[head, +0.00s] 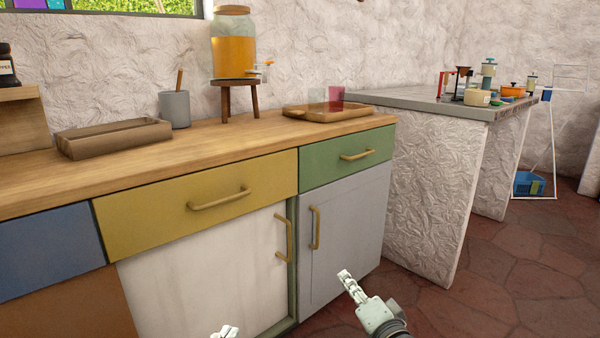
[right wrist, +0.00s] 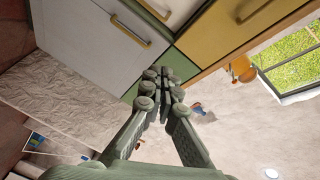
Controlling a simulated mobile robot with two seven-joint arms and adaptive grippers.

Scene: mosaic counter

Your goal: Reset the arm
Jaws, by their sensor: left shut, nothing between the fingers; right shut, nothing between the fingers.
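My right gripper (head: 345,276) is at the lower middle of the head view, in front of the grey cabinet door (head: 340,240). It is shut and empty, and the right wrist view shows its fingers (right wrist: 166,75) together with nothing between them. My left gripper (head: 226,332) shows only as a small pale tip at the bottom edge of the head view. It is shut with nothing held; most of it is out of frame. Neither gripper appears to touch the cabinet.
The wooden counter (head: 60,185) carries a wooden box (head: 115,138), a grey cup (head: 174,110), a drink jar (head: 233,45) on a stool (head: 238,98) and a tray (head: 350,113). Drawer and door handles stick out. A stone-topped table (head: 420,100) stands right. Open floor (head: 480,300) lies front right.

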